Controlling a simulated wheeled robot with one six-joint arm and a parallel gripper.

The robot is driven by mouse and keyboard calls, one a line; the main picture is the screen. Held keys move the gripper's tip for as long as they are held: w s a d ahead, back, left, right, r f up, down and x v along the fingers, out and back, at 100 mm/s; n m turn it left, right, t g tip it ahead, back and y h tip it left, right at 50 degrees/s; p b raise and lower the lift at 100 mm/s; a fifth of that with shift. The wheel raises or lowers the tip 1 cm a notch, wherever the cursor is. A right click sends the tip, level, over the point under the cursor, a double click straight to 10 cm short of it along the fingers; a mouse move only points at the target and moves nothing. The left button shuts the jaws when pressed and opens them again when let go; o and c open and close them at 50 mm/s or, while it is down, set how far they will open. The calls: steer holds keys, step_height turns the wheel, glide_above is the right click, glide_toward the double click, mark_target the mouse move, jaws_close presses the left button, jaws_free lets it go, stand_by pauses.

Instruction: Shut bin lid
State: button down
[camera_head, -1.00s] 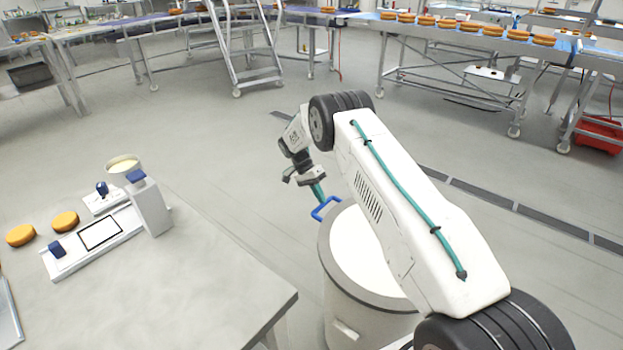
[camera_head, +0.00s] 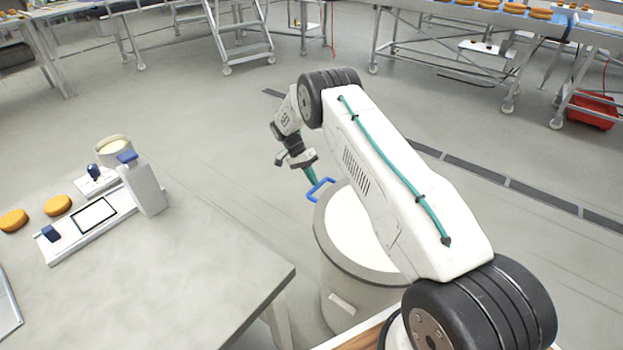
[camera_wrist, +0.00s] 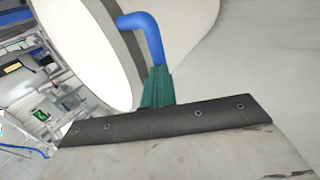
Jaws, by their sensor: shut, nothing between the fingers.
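A round pale bin (camera_head: 345,285) stands on the floor beside the table, partly hidden behind my arm. Its white round top (camera_head: 350,225) has a grey rim, and I cannot tell whether this is the lid lying flat or the open inside. A blue handle (camera_head: 320,189) sticks out at the rim's far left side. My gripper (camera_head: 312,178) is shut and empty, its teal fingers right at the handle. In the wrist view the blue handle (camera_wrist: 146,35) rises just past the teal fingertips (camera_wrist: 158,85), beside the grey-rimmed white disc (camera_wrist: 85,45); contact is unclear.
A grey table (camera_head: 200,270) on the left has its corner close to the bin. It holds a white device (camera_head: 145,188), a cream tub (camera_head: 113,150) and orange rounds (camera_head: 58,205). Conveyors (camera_head: 450,20) and a step ladder (camera_head: 238,35) stand at the back. The floor between is clear.

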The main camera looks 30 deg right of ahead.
steer(key=v, duration=1.3)
steer(key=s+f+n, duration=0.2)
steer(key=s+n, duration=0.1)
steer(key=n, duration=0.1)
steer(key=s+a+r+n+y, duration=0.1)
steer(key=s+a+r+n, duration=0.1)
steer(key=s+r, duration=0.4)
steer(key=s+a+r+n+y, duration=0.15)
steer(key=s+r, duration=0.25)
steer(key=r, duration=0.5)
steer(key=s+a+r+n+t, duration=0.1)
steer(key=s+r+n+t, duration=0.15)
steer(key=s+r, duration=0.8)
steer(key=s+a+r+n+t, duration=0.1)
steer(key=s+r, duration=0.3)
steer(key=s, duration=1.1)
steer(key=s+a+r+n+t, duration=0.1)
steer(key=s+r+t, duration=0.3)
steer(key=s, duration=1.1)
steer(key=shift+a+r+n+y, duration=0.2)
steer(key=shift+a+n+y, duration=0.15)
steer(key=shift+a+n, duration=0.1)
steer(key=shift+s, duration=0.1)
